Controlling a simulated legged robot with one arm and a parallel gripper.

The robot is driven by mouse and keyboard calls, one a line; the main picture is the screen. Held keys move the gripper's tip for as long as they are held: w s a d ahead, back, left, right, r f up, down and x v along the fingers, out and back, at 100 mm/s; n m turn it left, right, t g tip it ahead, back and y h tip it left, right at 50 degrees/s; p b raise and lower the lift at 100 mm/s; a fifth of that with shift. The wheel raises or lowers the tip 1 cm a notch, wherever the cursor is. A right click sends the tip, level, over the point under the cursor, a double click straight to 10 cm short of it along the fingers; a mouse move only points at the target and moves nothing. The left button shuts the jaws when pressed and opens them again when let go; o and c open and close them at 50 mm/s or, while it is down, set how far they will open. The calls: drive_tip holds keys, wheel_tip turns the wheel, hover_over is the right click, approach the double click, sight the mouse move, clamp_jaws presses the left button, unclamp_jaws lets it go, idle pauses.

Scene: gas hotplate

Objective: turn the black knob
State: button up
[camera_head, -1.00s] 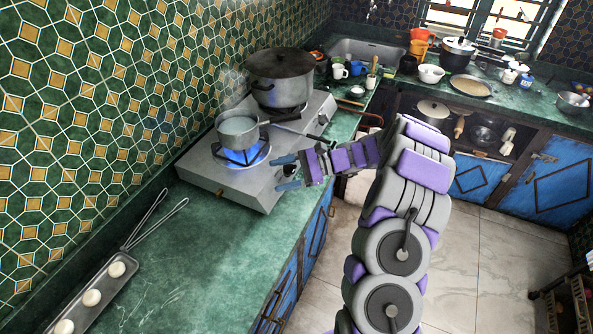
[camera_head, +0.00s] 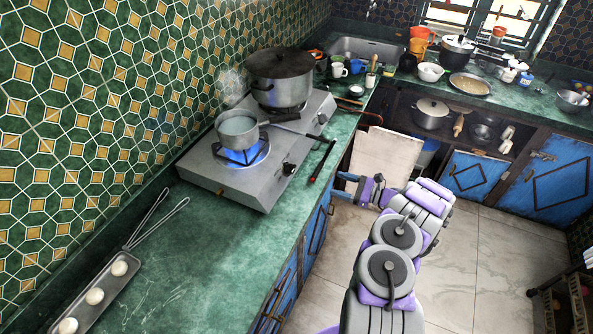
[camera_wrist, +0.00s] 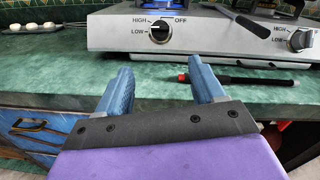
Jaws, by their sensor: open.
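The gas hotplate (camera_head: 222,178) stands on the green counter. Its near black knob (camera_head: 288,168) is on the front panel, and it also shows in the wrist view (camera_wrist: 160,32) beside HIGH, LOW and OFF labels. My gripper (camera_head: 345,186) is off the counter's front edge, apart from both knobs. In the wrist view its two blue fingers (camera_wrist: 162,68) are spread and empty, below the near knob. A blue flame (camera_head: 241,156) burns under the small pot (camera_head: 238,131).
A black stick with a red tip (camera_head: 322,160) lies on the counter before the hotplate. A large lidded pot (camera_head: 281,76) stands on the far burner. A tray with white pieces (camera_head: 101,283) is at lower left.

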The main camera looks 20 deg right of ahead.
sight(293, 170)
drive_tip(key=b+x, duration=0.1)
drive_tip(key=x, duration=1.6)
drive_tip(key=shift+w+f+b, duration=0.1)
drive_tip(key=shift+w+b, duration=0.1)
drive_tip(key=shift+b, duration=0.2)
drive_tip(key=c, duration=1)
drive_tip(key=shift+m+t+h, duration=0.3)
drive_tip(key=shift+m+t, duration=0.1)
drive_tip(key=shift+m, duration=0.1)
drive_tip(key=m+h+b, duration=0.1)
drive_tip(key=m, duration=0.1)
drive_tip(key=m+t+b, duration=0.1)
drive_tip(key=m, duration=0.1)
drive_tip(key=shift+s+a+h, duration=0.1)
drive_tip(key=shift+a+h, duration=0.1)
drive_tip(key=shift+h, duration=0.2)
drive_tip(key=shift+s+a+r+m+t+h+b, duration=0.1)
drive_tip(key=shift+m+t+h+b, duration=0.2)
drive_tip(key=shift+m+h, duration=0.55)
drive_tip(key=shift+r+m+t+h+b, duration=0.15)
drive_tip(key=shift+m+h+b, duration=0.2)
drive_tip(key=shift+m, duration=1)
drive_tip(key=shift+r+m+t+h+b, duration=0.1)
drive_tip(key=shift+m+t+h+b, duration=0.15)
drive_tip(key=shift+m+h, duration=0.6)
drive_tip(key=shift+f+m, duration=0.1)
drive_tip(key=shift+m, duration=0.35)
